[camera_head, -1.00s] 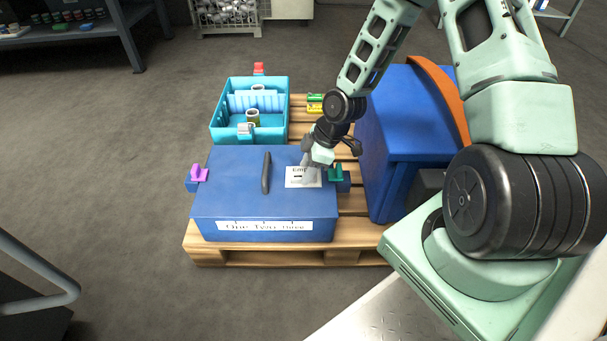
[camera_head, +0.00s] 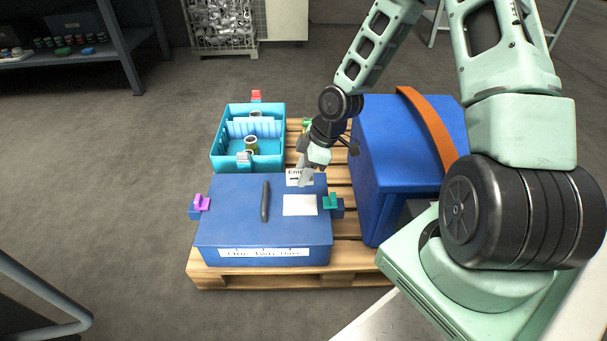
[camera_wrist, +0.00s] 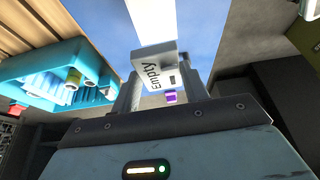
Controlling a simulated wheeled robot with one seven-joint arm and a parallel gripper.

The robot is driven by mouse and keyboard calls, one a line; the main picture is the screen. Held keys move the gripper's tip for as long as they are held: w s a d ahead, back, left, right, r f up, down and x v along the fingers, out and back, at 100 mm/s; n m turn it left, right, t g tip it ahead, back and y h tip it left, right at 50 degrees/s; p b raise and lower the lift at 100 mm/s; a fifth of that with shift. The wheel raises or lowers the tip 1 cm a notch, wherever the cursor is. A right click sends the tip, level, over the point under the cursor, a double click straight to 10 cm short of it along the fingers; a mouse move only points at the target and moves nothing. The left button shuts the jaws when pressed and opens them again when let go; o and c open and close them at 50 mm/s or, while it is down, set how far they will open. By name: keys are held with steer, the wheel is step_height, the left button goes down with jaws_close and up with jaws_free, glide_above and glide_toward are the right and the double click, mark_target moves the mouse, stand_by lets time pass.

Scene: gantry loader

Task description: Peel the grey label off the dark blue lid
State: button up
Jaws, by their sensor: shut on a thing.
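The dark blue lid (camera_head: 230,205) tops a box on a wooden pallet and has a black handle (camera_head: 265,201). The grey label, marked "Empty" (camera_head: 292,177), is between the fingers of my gripper (camera_head: 304,179), at the lid's far right. A blank white patch (camera_head: 299,205) lies bare on the lid just nearer than the label. In the wrist view the label (camera_wrist: 157,72) stands between the two fingers of my gripper (camera_wrist: 165,82), with its text readable. The label looks raised off the lid; its lower edge is hard to see.
A purple clip (camera_head: 201,202) and a green clip (camera_head: 332,201) sit at the box's sides. A light blue crate (camera_head: 219,157) with cans stands behind. A taller blue box (camera_head: 400,150) with an orange strap is close on the right. Open floor lies left.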

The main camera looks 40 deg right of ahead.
mark_target(295, 175)
steer(key=shift+r+p, duration=1.75)
steer(key=shift+p, duration=0.2)
